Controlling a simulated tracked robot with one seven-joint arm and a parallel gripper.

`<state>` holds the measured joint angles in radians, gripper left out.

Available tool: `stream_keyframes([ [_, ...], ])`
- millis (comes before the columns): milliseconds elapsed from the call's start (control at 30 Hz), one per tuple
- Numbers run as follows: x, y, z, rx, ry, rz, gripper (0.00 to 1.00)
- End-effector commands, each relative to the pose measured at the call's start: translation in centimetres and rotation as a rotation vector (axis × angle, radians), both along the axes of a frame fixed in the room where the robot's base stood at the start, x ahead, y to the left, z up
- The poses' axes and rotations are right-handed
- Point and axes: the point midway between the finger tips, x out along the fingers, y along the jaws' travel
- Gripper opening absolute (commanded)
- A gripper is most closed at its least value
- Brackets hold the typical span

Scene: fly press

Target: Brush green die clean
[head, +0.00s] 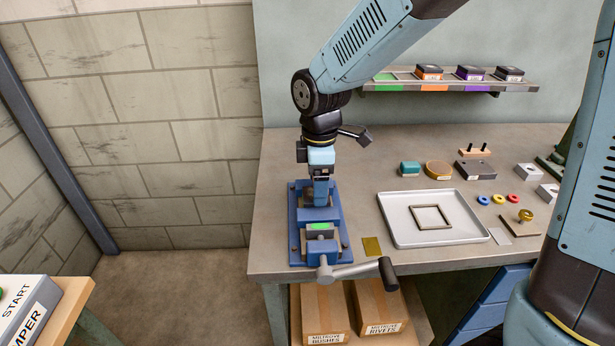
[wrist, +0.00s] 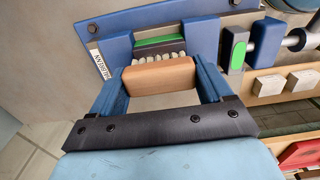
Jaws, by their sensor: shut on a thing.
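My gripper (head: 320,197) points down over the blue vise (head: 301,254) on the bench's left part. In the wrist view my gripper (wrist: 160,78) is shut on a wooden brush (wrist: 160,73) with pale bristles. The bristles are right beside the green die (wrist: 159,44), which shows a green face and a dark face in the vise. I cannot tell whether they touch it. In the head view my gripper mostly hides the brush and the die. A grey block with a bright green patch (head: 320,226) faces the front of the vise.
The vise handle (head: 350,271) sticks out at the front edge. A white tray (head: 400,236) with a square frame lies to the right. Small parts and blocks crowd the right of the bench. A shelf (head: 450,86) holds several dies; its green place is empty.

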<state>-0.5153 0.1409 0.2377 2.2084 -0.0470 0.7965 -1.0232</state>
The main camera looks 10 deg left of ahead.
Motion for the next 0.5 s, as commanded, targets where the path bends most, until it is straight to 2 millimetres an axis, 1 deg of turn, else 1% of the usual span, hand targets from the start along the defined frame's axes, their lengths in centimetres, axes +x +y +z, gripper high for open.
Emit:
stream_keyframes([
  [33, 0.0, -0.4, -0.3, -0.001, 0.002, -0.001, 0.45],
  [67, 0.0, -0.6, -0.1, 0.000, 0.000, 0.000, 0.46],
  [200, 0.0, -1.3, -0.1, -0.001, 0.000, 0.002, 0.45],
  [500, 0.5, 0.2, -0.1, 0.000, 0.000, -0.015, 0.45],
])
